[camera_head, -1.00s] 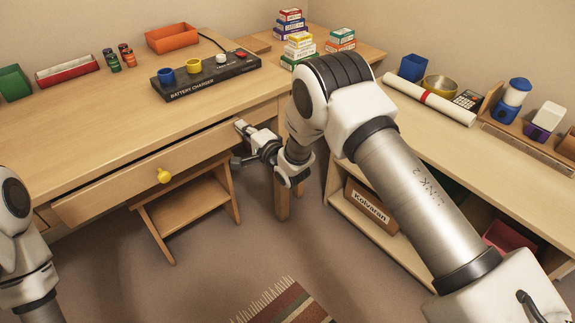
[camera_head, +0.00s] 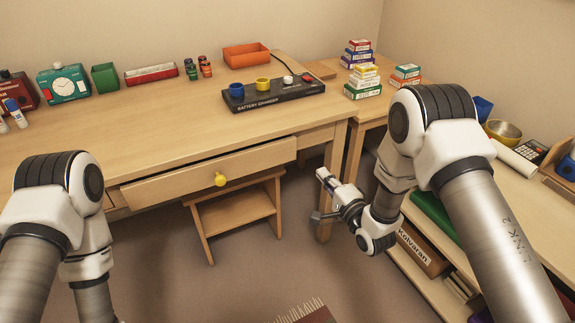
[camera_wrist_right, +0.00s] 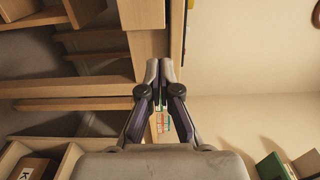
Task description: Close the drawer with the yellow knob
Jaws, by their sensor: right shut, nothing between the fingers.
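The drawer (camera_head: 165,189) with the yellow knob (camera_head: 220,179) is under the desk top in the head view. Its front stands a little out from the desk, with a dark gap along its top edge. My right gripper (camera_head: 322,174) is right of the drawer's right end, in front of a desk leg, apart from the knob. Its fingers also show in the wrist view (camera_wrist_right: 159,69), shut together and empty. My left arm is at the lower left; its gripper is out of the picture.
A wooden stool (camera_head: 235,210) stands below the drawer. A low shelf (camera_head: 425,283) with a labelled box (camera_head: 422,249) is right of my right gripper.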

